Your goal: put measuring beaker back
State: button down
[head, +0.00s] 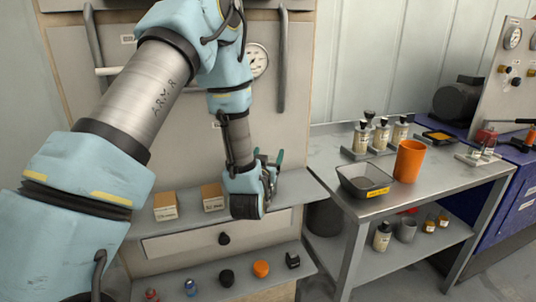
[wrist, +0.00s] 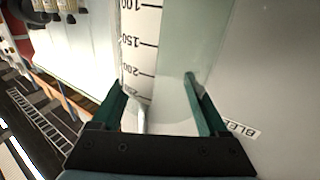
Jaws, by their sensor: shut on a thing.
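The measuring beaker (wrist: 140,45) shows in the wrist view as a clear, pale wall with a black graduated scale reading 100, 150 and 200. My gripper (wrist: 158,95) has its two green fingers shut on it, one at each side. In the head view my gripper (head: 270,163) is in front of the upright panel, above the right part of the panel's upper shelf.
Two small boxes (head: 165,206) (head: 213,197) stand on the upper shelf (head: 290,188), left of my gripper. Knobs and small parts lie on the lower shelf (head: 205,290). On the right-hand table (head: 440,172) are a dark tray (head: 366,184), an orange cup (head: 408,160) and several bottles (head: 381,134).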

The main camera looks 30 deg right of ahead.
jog(key=shift+f, duration=0.25)
grip_release()
jog(key=p+v, duration=0.4)
jog(key=v, duration=0.8)
jog(key=shift+r, duration=0.1)
dwell(0.6)
